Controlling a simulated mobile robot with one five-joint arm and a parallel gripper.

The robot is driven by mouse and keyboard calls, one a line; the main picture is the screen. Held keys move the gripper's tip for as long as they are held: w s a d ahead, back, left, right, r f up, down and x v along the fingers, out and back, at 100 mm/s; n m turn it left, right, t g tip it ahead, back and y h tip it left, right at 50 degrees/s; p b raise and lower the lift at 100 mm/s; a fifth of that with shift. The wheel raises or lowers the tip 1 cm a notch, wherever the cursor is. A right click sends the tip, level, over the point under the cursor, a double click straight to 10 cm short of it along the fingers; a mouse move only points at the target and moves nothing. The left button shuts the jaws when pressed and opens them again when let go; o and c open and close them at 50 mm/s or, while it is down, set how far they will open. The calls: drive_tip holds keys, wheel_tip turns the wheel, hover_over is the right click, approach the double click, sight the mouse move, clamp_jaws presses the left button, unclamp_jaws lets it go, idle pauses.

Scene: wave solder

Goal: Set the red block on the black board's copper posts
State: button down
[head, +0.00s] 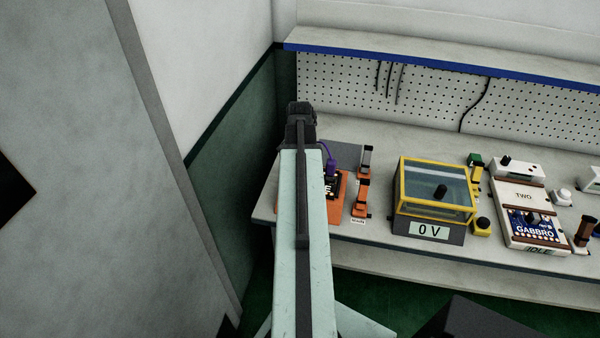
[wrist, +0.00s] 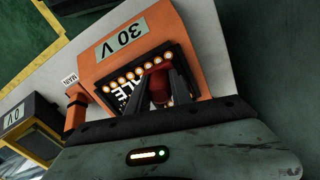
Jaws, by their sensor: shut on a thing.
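In the wrist view my gripper (wrist: 159,75) is shut on the red block (wrist: 160,90), whose sides are partly hidden by the two dark fingers. The block is over the black board (wrist: 121,90), near its row of round copper posts (wrist: 130,75). I cannot tell whether the block touches the posts or is just above them. The board lies on an orange unit (wrist: 165,25) with a display reading 30 V. In the head view my arm hides most of this spot; only a strip of the black board (head: 331,186) shows at its right.
A yellow-framed clear box (head: 436,187) with a 0 V display stands to the right on the bench. An orange switch (head: 362,197) is close beside the orange unit. Farther right is a white unit (head: 525,195) with a blue GABBRO board. A pegboard wall (head: 430,90) stands behind.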

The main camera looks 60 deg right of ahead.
drive_tip(key=shift+f+b, duration=0.5)
drive_tip(key=shift+f, duration=0.2)
idle(0.4)
drive_tip(key=c, duration=1.1)
unclamp_jaws()
drive_tip(key=shift+r, duration=0.1)
wheel_tip(320, 180, up, 8)
drive_tip(key=p, duration=0.8)
drive_tip(key=shift+a, duration=0.1)
